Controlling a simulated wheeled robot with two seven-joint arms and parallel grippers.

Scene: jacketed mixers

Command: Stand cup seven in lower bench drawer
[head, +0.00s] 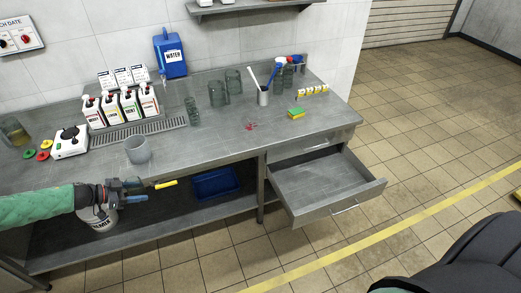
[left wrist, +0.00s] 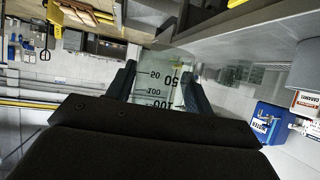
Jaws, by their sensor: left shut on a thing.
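My left gripper (head: 140,190) is in front of the bench's front edge, at the left. In the left wrist view its two fingers (left wrist: 160,88) are shut on a clear glass cup (left wrist: 158,80) with printed 50 and 100 marks. In the head view the held glass is hard to make out. No number seven is readable on it. The lower bench drawer (head: 325,211) is pulled out at the right, apart from the gripper, and looks empty. My right gripper is out of view.
A grey mug (head: 137,150) stands on the bench just behind the gripper. Several glasses (head: 218,94), bottles (head: 128,108), a sponge (head: 296,113) and a blue water jug (head: 170,53) stand further back. A blue tray (head: 214,184) and a bucket (head: 98,218) sit on the shelf below.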

